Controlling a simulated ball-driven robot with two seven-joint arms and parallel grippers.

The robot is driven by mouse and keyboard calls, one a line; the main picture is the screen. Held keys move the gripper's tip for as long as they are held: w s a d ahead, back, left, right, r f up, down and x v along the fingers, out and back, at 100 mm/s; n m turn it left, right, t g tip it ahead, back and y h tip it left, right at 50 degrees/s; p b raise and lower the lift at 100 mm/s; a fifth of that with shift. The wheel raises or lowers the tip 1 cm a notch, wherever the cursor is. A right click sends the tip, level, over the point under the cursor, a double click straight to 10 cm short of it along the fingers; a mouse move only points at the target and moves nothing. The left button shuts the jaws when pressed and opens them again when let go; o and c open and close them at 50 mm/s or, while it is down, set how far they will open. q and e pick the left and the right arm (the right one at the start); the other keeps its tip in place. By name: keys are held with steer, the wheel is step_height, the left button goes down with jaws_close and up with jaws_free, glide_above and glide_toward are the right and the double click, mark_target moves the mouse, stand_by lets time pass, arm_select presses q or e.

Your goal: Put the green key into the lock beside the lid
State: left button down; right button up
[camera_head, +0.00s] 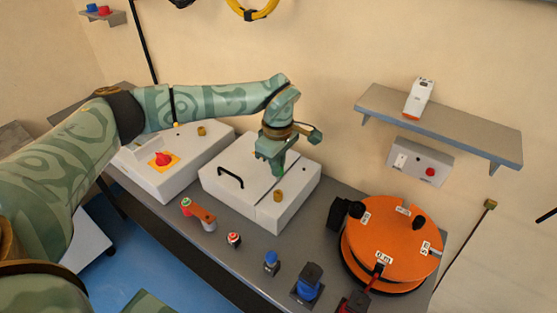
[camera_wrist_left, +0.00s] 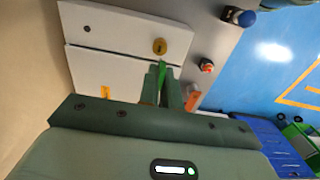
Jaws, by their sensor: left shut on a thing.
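The white box (camera_head: 245,200) stands on the grey bench, with a lid (camera_head: 232,160) that has a black handle. A brass lock (camera_head: 278,195) is on its top beside the lid. My left gripper (camera_head: 273,165) is over the box, just behind the lock. In the left wrist view the gripper (camera_wrist_left: 164,88) is shut on the green key (camera_wrist_left: 162,72), whose green tip points toward the brass lock (camera_wrist_left: 159,46). The key looks outside the lock; the height between them is hard to tell. My right gripper is in neither view.
A white unit with a red knob (camera_head: 163,159) stands left of the box. An orange cable reel (camera_head: 390,240) is to the right. An orange-and-grey item (camera_head: 203,216), a red button (camera_head: 233,239) and blue connectors (camera_head: 308,283) line the front. A shelf (camera_head: 450,127) is on the wall.

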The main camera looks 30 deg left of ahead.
arm_select(q)
steer(key=shift+f+b, duration=0.65)
steer(key=shift+f, duration=1.15)
steer(key=shift+p, duration=0.8)
steer(key=shift+f+b, duration=0.75)
steer(key=shift+f, duration=0.95)
steer(key=c, duration=1.5)
jaws_free()
steer(key=shift+r, duration=0.2)
step_height(320, 180, up, 16)
steer(key=shift+p, duration=0.75)
steer(key=shift+f, duration=0.1)
